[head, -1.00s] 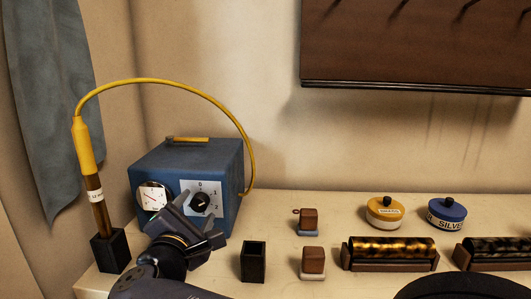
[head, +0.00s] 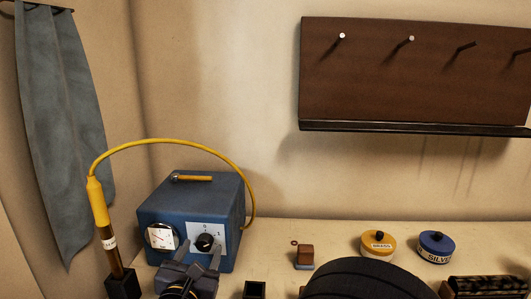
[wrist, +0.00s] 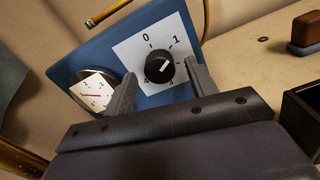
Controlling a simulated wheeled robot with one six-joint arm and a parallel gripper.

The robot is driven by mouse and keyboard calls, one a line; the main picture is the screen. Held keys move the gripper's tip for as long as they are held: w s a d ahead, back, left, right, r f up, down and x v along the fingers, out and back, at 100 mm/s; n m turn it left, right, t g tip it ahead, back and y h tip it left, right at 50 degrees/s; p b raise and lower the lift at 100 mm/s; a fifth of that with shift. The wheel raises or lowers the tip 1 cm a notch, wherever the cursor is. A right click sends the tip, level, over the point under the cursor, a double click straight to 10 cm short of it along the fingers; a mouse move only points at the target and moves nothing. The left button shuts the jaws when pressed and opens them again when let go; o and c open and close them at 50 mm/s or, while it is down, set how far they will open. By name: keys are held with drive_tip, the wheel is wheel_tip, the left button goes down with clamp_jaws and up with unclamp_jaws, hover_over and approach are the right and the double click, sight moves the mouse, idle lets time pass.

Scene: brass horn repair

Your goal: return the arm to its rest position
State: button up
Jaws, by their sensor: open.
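My gripper (head: 197,254) is open and empty in front of the blue box (head: 225,193), low in the head view. In the wrist view its two fingers (wrist: 161,80) point at the box's front. The black knob (wrist: 159,67) shows between the fingertips, on a white plate with numbers; a gap seems to lie between fingers and knob. A round gauge (wrist: 94,92) with a red needle sits left of the knob. My arm behind the gripper is mostly out of view at the bottom of the head view.
A yellow-handled tool (head: 98,201) stands in a black holder (head: 122,284) on the left, its yellow cable (head: 200,148) arching to the box. A black cup (head: 255,290), a small brown block (head: 305,256), and yellow (head: 378,246) and blue (head: 436,247) tins stand to the right.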

drive_tip(key=n+p, duration=0.2)
drive_tip(key=p, duration=0.1)
drive_tip(key=n+p, duration=0.2)
drive_tip(key=shift+r, duration=0.25)
drive_tip(key=s, duration=0.9)
drive_tip(key=shift+a+f+b, duration=0.25)
drive_tip(key=shift+a+b, duration=0.1)
